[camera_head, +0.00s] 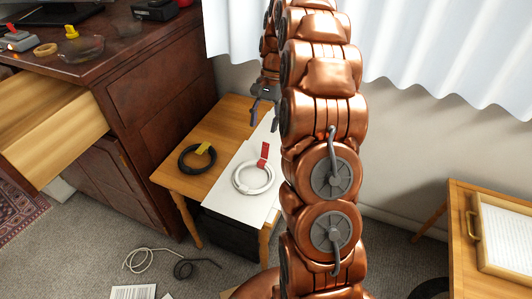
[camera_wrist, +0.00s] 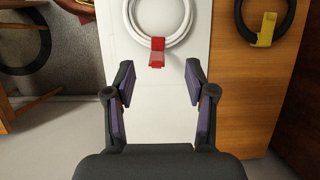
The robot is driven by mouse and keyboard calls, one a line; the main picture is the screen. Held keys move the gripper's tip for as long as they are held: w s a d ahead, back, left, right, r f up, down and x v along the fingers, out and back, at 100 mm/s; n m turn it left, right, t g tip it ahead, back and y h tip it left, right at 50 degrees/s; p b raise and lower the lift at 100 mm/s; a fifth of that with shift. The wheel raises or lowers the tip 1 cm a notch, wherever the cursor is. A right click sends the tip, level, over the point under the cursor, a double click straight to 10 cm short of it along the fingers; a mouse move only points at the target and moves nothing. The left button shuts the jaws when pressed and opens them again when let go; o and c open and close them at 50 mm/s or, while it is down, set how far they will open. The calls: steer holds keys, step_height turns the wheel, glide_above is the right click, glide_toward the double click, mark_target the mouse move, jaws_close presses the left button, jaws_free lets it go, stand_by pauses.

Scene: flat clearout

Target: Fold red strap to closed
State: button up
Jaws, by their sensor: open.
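The red strap (camera_head: 263,156) sits on a coiled white cable (camera_head: 250,186), which lies on a white board on a small wooden table. In the wrist view the red strap (camera_wrist: 157,52) is at the near edge of the white coil (camera_wrist: 132,25), with a flap sticking out from the ring. My gripper (camera_head: 265,92) hangs above the table, behind the strap in the head view. In the wrist view my gripper (camera_wrist: 158,85) is open and empty, its two fingers apart, with the strap ahead between them and not touched.
A black coil (camera_head: 197,158) with a yellow strap (camera_head: 203,148) lies beside the white board (camera_head: 222,205) on the wooden table (camera_head: 178,180). A dresser (camera_head: 130,110) with an open drawer (camera_head: 45,130) stands left. Loose cables (camera_head: 150,258) lie on the floor. A curtained wall is behind.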

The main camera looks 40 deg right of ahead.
mark_target(265, 145)
steer(key=shift+m, duration=0.5)
steer(key=shift+s+f+b, duration=0.15)
steer(key=shift+f+b, duration=0.15)
steer(key=shift+f, duration=2.25)
steer(key=shift+s+f+b, duration=0.15)
steer(key=shift+f+b, duration=0.1)
steer(key=shift+f, duration=2.3)
steer(key=shift+c, duration=0.2)
jaws_close()
